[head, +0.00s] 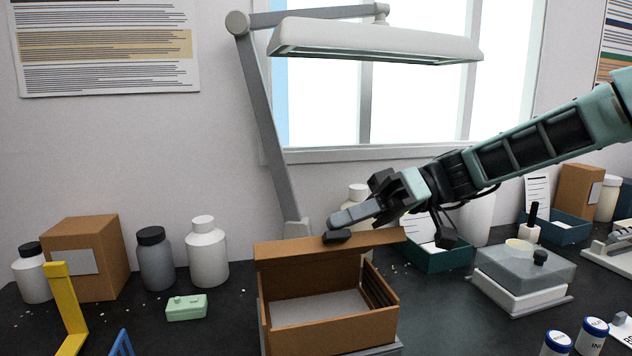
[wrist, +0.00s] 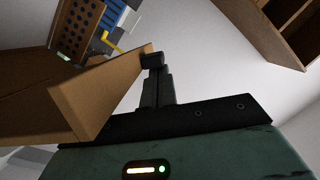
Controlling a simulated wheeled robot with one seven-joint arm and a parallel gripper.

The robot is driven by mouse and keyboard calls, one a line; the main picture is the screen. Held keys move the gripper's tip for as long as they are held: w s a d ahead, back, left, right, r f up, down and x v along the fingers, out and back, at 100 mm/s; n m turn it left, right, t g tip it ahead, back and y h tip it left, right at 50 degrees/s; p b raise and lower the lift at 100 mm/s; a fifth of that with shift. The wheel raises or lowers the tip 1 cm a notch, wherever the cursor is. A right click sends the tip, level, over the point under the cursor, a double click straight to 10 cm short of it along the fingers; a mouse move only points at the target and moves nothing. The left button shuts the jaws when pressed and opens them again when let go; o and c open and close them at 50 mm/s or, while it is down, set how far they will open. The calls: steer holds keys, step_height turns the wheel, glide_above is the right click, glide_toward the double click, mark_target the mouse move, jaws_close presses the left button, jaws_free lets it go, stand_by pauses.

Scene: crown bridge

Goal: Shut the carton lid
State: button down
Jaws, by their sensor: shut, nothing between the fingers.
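A lamp arm (head: 270,130) rises behind the carton, with its shade (head: 375,42) above my arm. A green tray (head: 445,260) and a grey-lidded box (head: 525,270) stand to the right. White bottle (head: 207,255), grey bottle (head: 155,262) and green block (head: 187,307) stand left.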

steer(key=shift+s+d+f+n+b, duration=0.1)
steer(key=shift+s+f+n+b, duration=0.2)
steer(key=shift+s+f+b, duration=0.1)
steer(key=shift+r, duration=0.1)
